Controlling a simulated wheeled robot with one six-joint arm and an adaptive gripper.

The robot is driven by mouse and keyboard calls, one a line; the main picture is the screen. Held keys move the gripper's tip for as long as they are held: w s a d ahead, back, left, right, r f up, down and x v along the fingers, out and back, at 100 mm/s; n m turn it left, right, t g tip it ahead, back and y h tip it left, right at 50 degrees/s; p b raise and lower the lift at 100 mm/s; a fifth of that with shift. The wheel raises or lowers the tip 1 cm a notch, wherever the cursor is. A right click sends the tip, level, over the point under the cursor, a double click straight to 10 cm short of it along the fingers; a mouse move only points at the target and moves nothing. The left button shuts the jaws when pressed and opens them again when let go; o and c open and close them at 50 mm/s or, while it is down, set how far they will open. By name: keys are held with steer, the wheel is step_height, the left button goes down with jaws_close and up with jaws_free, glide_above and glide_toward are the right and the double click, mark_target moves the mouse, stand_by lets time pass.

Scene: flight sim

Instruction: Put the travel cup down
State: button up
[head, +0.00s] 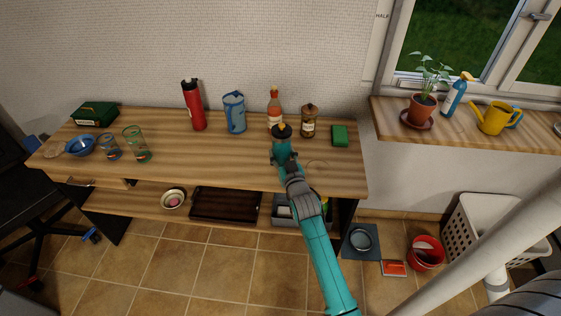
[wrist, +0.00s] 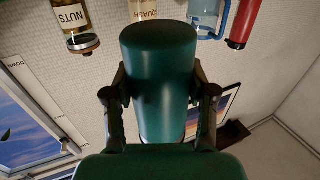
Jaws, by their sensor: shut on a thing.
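The travel cup is a dark green cylinder (wrist: 160,70) that fills the middle of the wrist view. My gripper (wrist: 162,95) is shut on it, with one finger along each side. In the head view, my gripper (head: 284,150) is over the right part of the wooden workbench (head: 225,170). A dark piece of the cup (head: 282,132) shows just beyond the fingers, and my arm hides the rest. I cannot tell whether the cup touches the bench top.
Close behind are a squash bottle (head: 274,108) and a nuts jar (head: 308,122). A green block (head: 339,135) lies to the right. A blue jug (head: 234,113) and red flask (head: 193,106) stand left. Bench top left of my gripper is clear; a faint ring (head: 318,164) marks the right.

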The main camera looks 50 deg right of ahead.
steer(key=shift+f, duration=1.8)
steer(key=o, duration=1.5)
steer(key=shift+f, duration=0.2)
steer(key=shift+o, duration=0.2)
steer(key=shift+s+a+r, duration=0.1)
steer(key=v, duration=1.1)
steer(key=shift+s+a, duration=0.15)
steer(key=shift+s, duration=0.25)
steer(key=shift+a, duration=0.1)
